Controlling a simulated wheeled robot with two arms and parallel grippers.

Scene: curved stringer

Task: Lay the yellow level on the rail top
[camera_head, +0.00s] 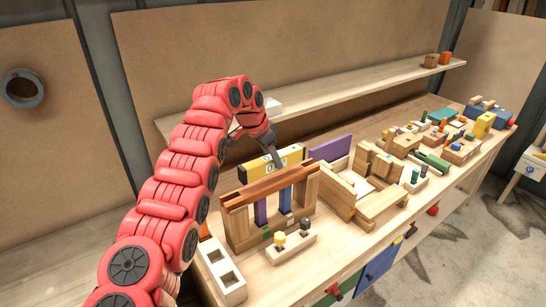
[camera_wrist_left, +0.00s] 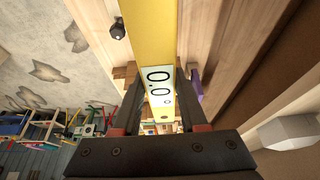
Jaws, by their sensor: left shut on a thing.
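The yellow level (camera_head: 290,153) with a white number display is gripped near its middle by my left gripper (camera_head: 274,158), which comes down on it from above. In the left wrist view the level (camera_wrist_left: 152,35) runs away between the two dark fingers (camera_wrist_left: 160,112), with its display facing the camera. The reddish-brown rail (camera_head: 268,186) lies across wooden posts, just in front of and below the level in the head view. I cannot tell whether the level touches the rail. My right gripper is not in view.
A small block with yellow and black knobs (camera_head: 291,246) stands before the rail frame. A wooden box with two square holes (camera_head: 222,272) is at its left. Wooden blocks and a purple panel (camera_head: 331,148) are to the right. A long shelf (camera_head: 340,94) runs behind.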

